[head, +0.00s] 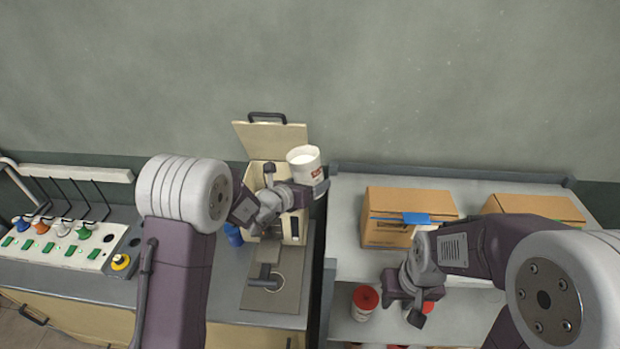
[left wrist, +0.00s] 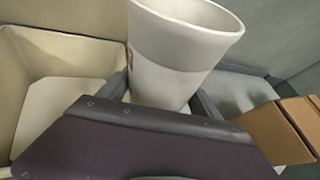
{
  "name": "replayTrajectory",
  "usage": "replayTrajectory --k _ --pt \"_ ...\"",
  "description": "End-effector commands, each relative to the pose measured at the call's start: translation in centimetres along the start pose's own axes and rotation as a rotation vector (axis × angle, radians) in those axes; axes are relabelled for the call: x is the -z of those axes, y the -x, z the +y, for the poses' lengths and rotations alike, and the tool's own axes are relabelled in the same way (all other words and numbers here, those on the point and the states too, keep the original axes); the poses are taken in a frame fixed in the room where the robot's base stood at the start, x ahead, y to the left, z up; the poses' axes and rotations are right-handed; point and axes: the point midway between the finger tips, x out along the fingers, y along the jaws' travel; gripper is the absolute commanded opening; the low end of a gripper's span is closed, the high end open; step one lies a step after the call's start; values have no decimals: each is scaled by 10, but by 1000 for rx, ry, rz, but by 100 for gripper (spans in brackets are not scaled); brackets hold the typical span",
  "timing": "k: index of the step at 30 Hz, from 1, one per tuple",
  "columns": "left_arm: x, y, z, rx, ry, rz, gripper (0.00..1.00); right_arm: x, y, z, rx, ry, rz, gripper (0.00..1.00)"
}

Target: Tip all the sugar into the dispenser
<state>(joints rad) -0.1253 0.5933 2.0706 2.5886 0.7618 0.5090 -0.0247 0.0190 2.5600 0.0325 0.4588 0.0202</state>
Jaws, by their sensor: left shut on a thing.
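A white cup (head: 305,168) with a red-brown mark and white contents is held in my left gripper (head: 296,179). It is close to upright, just right of the dispenser's opening. The cup fills the middle of the left wrist view (left wrist: 180,55), where its inside is mostly hidden. The cream dispenser (head: 262,142) has its lid raised against the wall. Its hollow bin (left wrist: 60,55) shows to the left of the cup in the left wrist view, and the cup is apart from it. My right gripper (head: 406,306) looks open over the shelf, near red-lidded jars.
Cardboard boxes (head: 385,235) stand on the right counter (head: 350,200). A red-lidded jar (head: 365,302) stands on the lower shelf. A blue cup (head: 233,234) is left of the dispenser. A panel with green switches (head: 58,243) is at far left.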

Motion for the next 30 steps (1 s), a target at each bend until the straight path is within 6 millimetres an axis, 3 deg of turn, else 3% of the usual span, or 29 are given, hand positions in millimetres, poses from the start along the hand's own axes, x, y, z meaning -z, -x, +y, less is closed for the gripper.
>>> replayTrajectory --k 24,30 --pt "-13 5 5 119 286 -2 5 7 66 -1 0 0 0 33" --pt "-9 4 4 127 301 -3 5 6 60 -1 0 0 0 33"
